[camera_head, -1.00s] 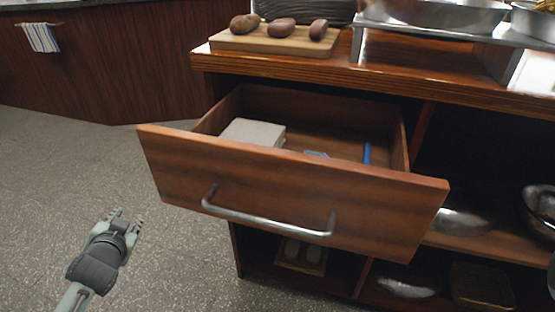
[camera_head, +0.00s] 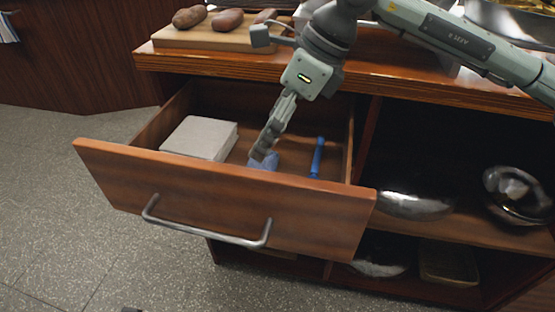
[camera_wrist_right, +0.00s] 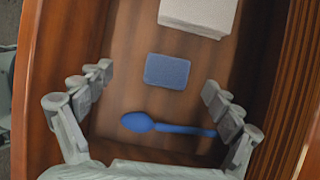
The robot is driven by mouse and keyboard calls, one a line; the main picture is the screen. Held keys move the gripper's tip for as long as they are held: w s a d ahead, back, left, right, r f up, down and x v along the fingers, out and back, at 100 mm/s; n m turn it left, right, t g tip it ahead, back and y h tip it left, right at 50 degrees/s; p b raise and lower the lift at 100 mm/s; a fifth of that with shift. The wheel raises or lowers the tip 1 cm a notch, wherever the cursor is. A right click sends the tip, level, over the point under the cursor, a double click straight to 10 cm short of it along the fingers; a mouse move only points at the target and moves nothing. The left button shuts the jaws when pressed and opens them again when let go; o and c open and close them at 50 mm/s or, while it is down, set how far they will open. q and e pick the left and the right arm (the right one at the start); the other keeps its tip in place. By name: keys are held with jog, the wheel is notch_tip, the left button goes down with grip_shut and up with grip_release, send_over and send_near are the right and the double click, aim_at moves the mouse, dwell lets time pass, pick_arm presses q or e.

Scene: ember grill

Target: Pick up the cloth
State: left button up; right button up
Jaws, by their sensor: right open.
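A small blue cloth (camera_head: 264,161) lies flat on the floor of the open wooden drawer (camera_head: 225,202). In the right wrist view the cloth (camera_wrist_right: 167,71) is a rounded blue rectangle. My right gripper (camera_head: 264,146) reaches down into the drawer from the upper right, partly in front of the cloth. In the right wrist view its fingers (camera_wrist_right: 158,82) are spread and empty, one on each side of the cloth and apart from it. My left gripper is not in view.
A blue spoon (camera_wrist_right: 165,127) lies in the drawer beside the cloth, and a pale block (camera_head: 201,138) lies left of it. The drawer walls stand close around my right gripper. A board with potatoes (camera_head: 190,37) is on the counter; metal bowls (camera_head: 518,194) fill the shelf.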

aim_at(264, 162)
jog(key=shift+h, duration=0.6)
jog(key=x, duration=0.4)
jog(key=w+d+p+x, duration=0.1)
jog(key=x, duration=0.1)
jog(key=shift+f, duration=0.4)
jog(key=shift+w+a+f, duration=0.1)
jog(key=shift+a+f, duration=0.1)
jog(key=shift+f, duration=0.35)
jog(key=c, duration=1.1)
notch_tip(264, 162, up, 10)
jog(key=shift+f+b, duration=0.15)
jog(key=shift+b, duration=0.15)
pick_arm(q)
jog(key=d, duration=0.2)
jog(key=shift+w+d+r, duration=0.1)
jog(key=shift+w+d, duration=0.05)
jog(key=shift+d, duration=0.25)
